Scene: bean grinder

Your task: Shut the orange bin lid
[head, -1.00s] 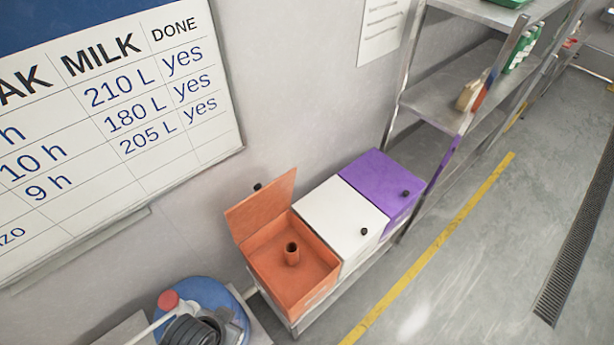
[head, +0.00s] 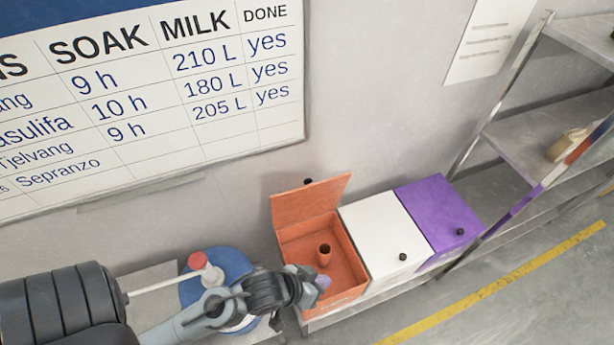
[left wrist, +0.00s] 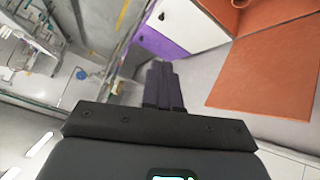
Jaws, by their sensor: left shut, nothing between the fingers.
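The orange bin (head: 345,290) stands at the left end of a row of bins, with a short orange tube (head: 324,255) inside it. Its orange lid (head: 312,200) stands open, tilted up at the back near the wall, with a dark knob (head: 308,181) at its top edge. The lid also fills the right of the left wrist view (left wrist: 270,75). My left gripper (head: 322,283) is by the front left of the orange bin, overlapping its opening in the head view. Its fingers (left wrist: 164,85) are shut and empty. My right gripper is not in view.
A white bin (head: 385,235) and a purple bin (head: 440,215), both with shut lids, stand to the right. A blue container with a red-knobbed lever (head: 197,261) is behind my left arm. Metal shelves (head: 540,150) are at the right; the wall is close behind.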

